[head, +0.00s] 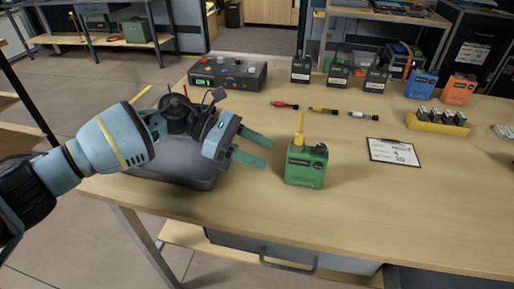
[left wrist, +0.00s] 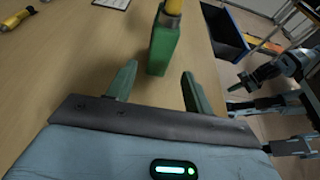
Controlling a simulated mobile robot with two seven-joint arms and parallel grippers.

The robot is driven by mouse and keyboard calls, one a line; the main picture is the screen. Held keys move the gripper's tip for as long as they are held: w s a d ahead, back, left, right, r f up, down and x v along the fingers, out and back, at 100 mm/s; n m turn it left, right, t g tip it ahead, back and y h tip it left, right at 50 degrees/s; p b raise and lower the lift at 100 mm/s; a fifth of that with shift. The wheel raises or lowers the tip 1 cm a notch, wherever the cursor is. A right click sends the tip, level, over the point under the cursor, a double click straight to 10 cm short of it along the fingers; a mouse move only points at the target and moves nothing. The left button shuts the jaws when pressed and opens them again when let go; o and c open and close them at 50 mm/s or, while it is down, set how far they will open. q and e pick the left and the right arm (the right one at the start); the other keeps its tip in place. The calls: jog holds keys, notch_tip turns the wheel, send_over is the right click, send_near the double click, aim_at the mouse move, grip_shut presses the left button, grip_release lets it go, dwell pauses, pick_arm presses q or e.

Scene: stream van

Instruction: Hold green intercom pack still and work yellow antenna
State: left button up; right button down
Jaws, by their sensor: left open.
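The green intercom pack (head: 304,170) stands upright on the table, with the yellow antenna (head: 300,127) rising from its top left. My left gripper (head: 265,152) is open and empty just left of the pack, its fingers pointing at it. In the left wrist view, the pack (left wrist: 164,47) stands just beyond the fingertips, apart from them; only the lower part of the antenna (left wrist: 174,7) shows at the top edge. What looks like my right arm (left wrist: 285,105) shows at the right of that view; its jaws are too small and unclear to judge.
A dark headset on a grey case (head: 185,168) lies behind my left gripper. A control box (head: 229,74), several dark packs (head: 338,76), a blue pack (head: 421,84) and an orange pack (head: 459,90) stand at the back. A label card (head: 393,151) lies right.

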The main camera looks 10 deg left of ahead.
aim_at(298, 168)
pick_arm(q)
jog(key=x, duration=0.7)
jog(key=shift+d+f, duration=0.1)
jog(key=shift+b+x, duration=0.35)
jog(key=shift+x, duration=0.65)
jog(key=shift+d+f, duration=0.1)
jog(key=shift+d, duration=0.2)
